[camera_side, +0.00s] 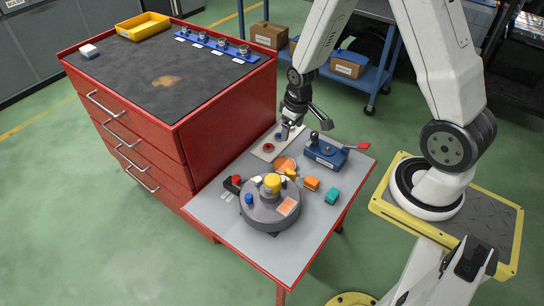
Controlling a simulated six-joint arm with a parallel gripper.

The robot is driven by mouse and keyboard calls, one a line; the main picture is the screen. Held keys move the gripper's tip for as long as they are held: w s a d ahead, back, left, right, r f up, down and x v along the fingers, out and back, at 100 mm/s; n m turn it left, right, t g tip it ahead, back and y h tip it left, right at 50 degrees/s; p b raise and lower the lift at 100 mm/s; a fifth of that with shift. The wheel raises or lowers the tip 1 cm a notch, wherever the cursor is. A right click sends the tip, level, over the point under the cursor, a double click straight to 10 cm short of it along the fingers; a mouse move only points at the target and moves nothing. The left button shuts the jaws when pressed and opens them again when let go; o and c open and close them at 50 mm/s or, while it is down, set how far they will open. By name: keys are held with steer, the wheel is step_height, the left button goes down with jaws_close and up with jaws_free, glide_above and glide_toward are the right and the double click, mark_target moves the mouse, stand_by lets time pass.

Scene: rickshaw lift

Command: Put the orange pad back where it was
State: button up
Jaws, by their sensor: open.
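Several orange things show on the grey-topped side table (240,240). An orange block (312,183) lies on the tabletop beside a teal block (332,196). A flat orange square (288,207) lies on the grey round fixture (258,215), which also carries a yellow knob (272,183) and a blue knob (248,199). An orange disc (285,163) lies behind the fixture. I cannot tell which one is the pad. My gripper (287,133) is open over a pale plate (265,152) with a red button at the back of the table. Its fingertips are small and partly unclear.
A blue clamp with a red-tipped lever (327,154) stands right of my gripper. A black piece with a red top (233,184) sits left of the fixture. A tall red drawer cabinet (150,140) rises on the left. The table's front edge is clear.

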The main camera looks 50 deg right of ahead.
steer(key=s+a+r+t, duration=0.1)
steer(key=s+a+r, duration=0.6)
steer(key=a+r, duration=0.2)
steer(key=shift+v, duration=0.95)
steer(key=shift+w, duration=0.15)
